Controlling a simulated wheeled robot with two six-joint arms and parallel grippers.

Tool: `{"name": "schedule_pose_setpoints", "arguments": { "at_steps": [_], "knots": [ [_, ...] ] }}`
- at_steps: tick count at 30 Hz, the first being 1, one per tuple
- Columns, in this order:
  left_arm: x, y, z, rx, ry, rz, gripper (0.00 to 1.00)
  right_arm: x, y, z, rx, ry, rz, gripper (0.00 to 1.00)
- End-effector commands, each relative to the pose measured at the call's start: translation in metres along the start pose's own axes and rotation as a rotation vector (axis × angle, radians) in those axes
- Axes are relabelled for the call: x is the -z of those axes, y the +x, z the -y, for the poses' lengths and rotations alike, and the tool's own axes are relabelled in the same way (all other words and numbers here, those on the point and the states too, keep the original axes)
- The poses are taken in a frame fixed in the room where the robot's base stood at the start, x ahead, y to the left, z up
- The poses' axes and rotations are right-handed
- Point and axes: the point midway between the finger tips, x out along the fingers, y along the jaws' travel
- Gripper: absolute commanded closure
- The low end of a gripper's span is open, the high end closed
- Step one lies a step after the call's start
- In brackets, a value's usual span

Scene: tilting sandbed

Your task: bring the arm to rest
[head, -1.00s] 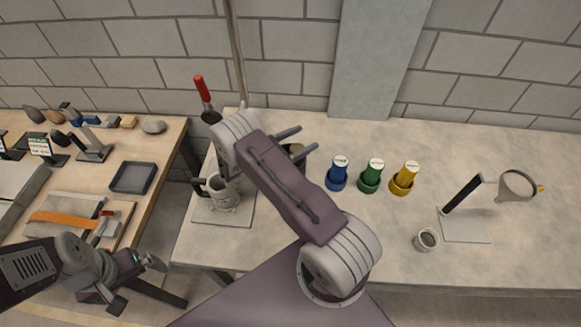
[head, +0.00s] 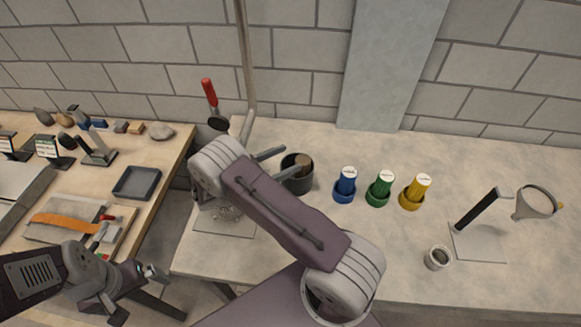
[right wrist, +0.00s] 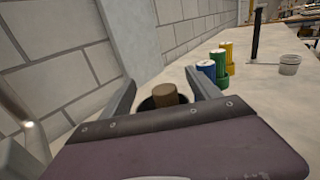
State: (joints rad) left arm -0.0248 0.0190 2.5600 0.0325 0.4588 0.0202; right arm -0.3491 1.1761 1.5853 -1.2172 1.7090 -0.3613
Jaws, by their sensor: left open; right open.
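My right arm reaches across the middle of the head view, over the light stone table. Its right gripper (right wrist: 160,88) is open in the right wrist view, with its two fingers apart and nothing held. A dark round pot (head: 300,183) with a brown cork-like top (right wrist: 164,93) shows beyond the fingers. I cannot tell whether they touch. My left gripper (head: 140,284) is at the lower left, open and empty, near the front of the wooden bench. A grey mug on a square plate (head: 225,224) is largely hidden behind my right arm.
Blue (head: 345,185), green (head: 379,189) and yellow (head: 416,191) bottles stand in a row on the table. A small cup (head: 437,257) and a funnel (head: 535,203) by a stand (head: 482,212) are at the right. A dark tray (head: 136,182) and tools lie on the left bench.

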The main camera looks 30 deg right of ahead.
Motion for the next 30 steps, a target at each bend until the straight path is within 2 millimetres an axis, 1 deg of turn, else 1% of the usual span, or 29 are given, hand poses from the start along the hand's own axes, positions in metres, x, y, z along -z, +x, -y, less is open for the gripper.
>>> {"name": "schedule_pose_setpoints", "arguments": {
  "at_steps": [5, 7, 8, 10, 11, 12, 13, 14, 15, 17, 18, 20, 21, 23, 24, 27, 30],
  "knots": [
    [0.000, 0.000, 0.000, 0.000, 0.000, 0.000, 0.00, 0.000, 0.000, 0.000, 0.000, 0.000, 0.000, 0.29],
    [0.000, 0.000, 0.000, 0.000, 0.000, 0.000, 0.00, -0.001, 0.004, 0.001, 0.012, 0.004, -0.001, 0.29],
    [0.000, 0.000, 0.000, 0.000, 0.000, 0.000, 0.00, -0.007, 0.007, -0.001, 0.021, 0.021, -0.008, 0.29],
    [0.000, 0.000, 0.000, 0.000, 0.000, 0.000, 0.00, -0.033, 0.015, -0.006, 0.051, 0.092, -0.034, 0.29],
    [0.000, 0.000, 0.000, 0.000, 0.000, 0.000, 0.00, -0.048, 0.021, -0.005, 0.068, 0.126, -0.045, 0.29],
    [0.000, 0.000, 0.000, 0.000, 0.000, 0.000, 0.00, -0.070, 0.031, 0.003, 0.110, 0.165, -0.066, 0.29],
    [0.000, 0.000, 0.000, 0.000, 0.000, 0.000, 0.00, -0.083, 0.039, 0.014, 0.153, 0.190, -0.094, 0.29],
    [0.000, 0.000, 0.000, 0.000, 0.000, 0.000, 0.00, -0.091, 0.045, 0.028, 0.199, 0.213, -0.140, 0.29],
    [0.000, 0.000, 0.000, 0.000, 0.000, 0.000, 0.00, -0.096, 0.051, 0.049, 0.262, 0.246, -0.217, 0.29],
    [0.000, 0.000, 0.000, 0.000, 0.000, 0.000, 0.00, -0.092, 0.054, 0.082, 0.359, 0.311, -0.358, 0.29],
    [0.000, 0.000, 0.000, 0.000, 0.000, 0.000, 0.00, -0.085, 0.050, 0.104, 0.424, 0.363, -0.461, 0.29],
    [0.000, 0.000, 0.000, 0.000, 0.000, 0.000, 0.00, -0.070, 0.035, 0.133, 0.524, 0.456, -0.620, 0.29],
    [0.000, 0.000, 0.000, 0.000, 0.000, 0.000, 0.00, -0.058, 0.021, 0.149, 0.594, 0.529, -0.726, 0.29],
    [0.000, 0.000, 0.000, 0.000, 0.000, 0.000, 0.00, -0.040, -0.007, 0.169, 0.707, 0.654, -0.885, 0.29],
    [0.000, 0.000, 0.000, 0.000, 0.000, 0.000, 0.00, -0.028, -0.029, 0.178, 0.789, 0.749, -0.988, 0.29],
    [0.000, 0.000, 0.000, 0.000, 0.000, 0.000, 0.00, -0.006, -0.075, 0.182, 0.970, 0.958, -1.165, 0.29],
    [0.000, 0.000, 0.000, 0.000, 0.000, 0.000, 0.00, 0.010, -0.100, 0.176, 1.108, 1.106, -1.240, 0.29]
  ]
}}
